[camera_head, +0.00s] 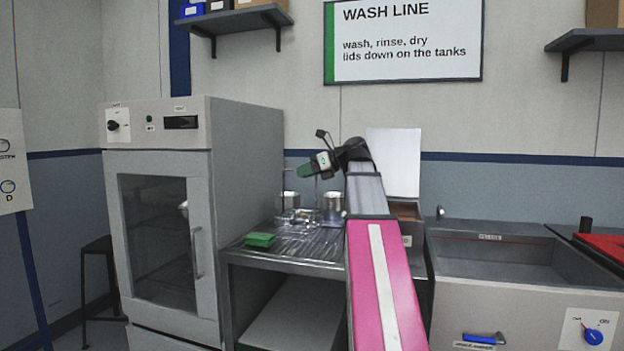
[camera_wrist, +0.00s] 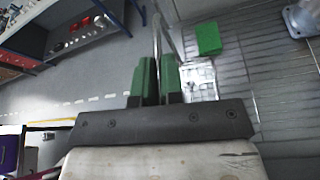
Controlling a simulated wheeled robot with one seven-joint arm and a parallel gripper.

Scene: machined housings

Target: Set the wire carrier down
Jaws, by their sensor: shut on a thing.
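My gripper (camera_head: 306,170) is above the ribbed metal drainboard (camera_head: 305,247). In the wrist view its green fingers (camera_wrist: 157,80) are shut on the thin wire handle of the wire carrier (camera_wrist: 158,38). In the head view the thin wires of the carrier (camera_head: 315,190) run down below my gripper toward the drainboard. Shiny metal shows at its lower part, but it is small there. I cannot tell whether its base touches the drainboard. The fingers and palm hide part of the carrier in the wrist view.
A green block (camera_head: 260,240) lies on the drainboard's front left and shows in the wrist view (camera_wrist: 208,38). Metal cylindrical parts (camera_head: 333,203) stand at the back. A grey cabinet (camera_head: 248,150) rises at left. A sink tank (camera_head: 490,256) is at right. The drainboard's front middle is clear.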

